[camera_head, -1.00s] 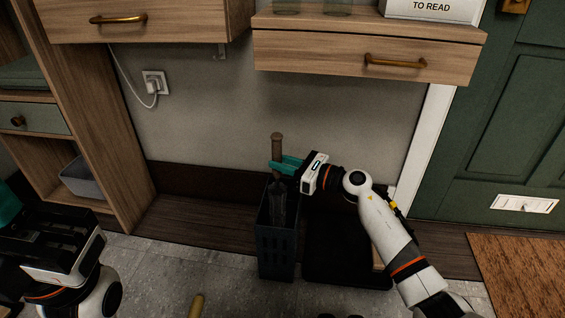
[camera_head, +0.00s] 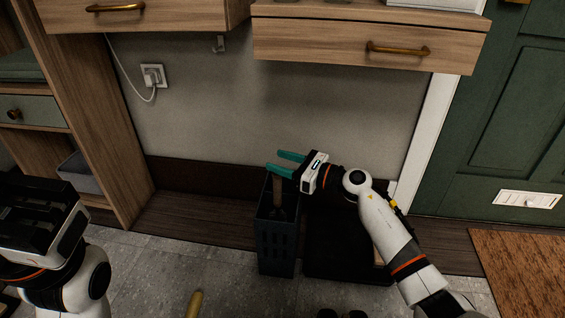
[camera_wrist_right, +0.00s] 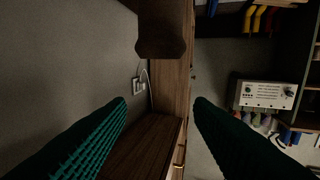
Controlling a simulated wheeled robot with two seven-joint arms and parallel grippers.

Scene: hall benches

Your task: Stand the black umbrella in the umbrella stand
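The black umbrella stands upright in the dark slotted umbrella stand (camera_head: 277,245). Its brown handle (camera_head: 278,190) rises above the rim, and its canopy is mostly hidden inside. In the right wrist view, the brown handle end (camera_wrist_right: 162,32) shows at the top, beyond the fingers. My right gripper (camera_head: 279,163) is open, its teal fingers apart around the top of the handle and not closed on it. My left gripper (camera_head: 45,225) is at the lower left, away from the stand; its fingers do not show clearly.
A black tray (camera_head: 335,262) lies right of the stand, under my right arm. Wooden drawers (camera_head: 360,45) hang above on the wall. A shelf unit (camera_head: 110,130) stands left, a green door (camera_head: 520,130) right. A yellowish rod (camera_head: 194,303) shows at the bottom edge.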

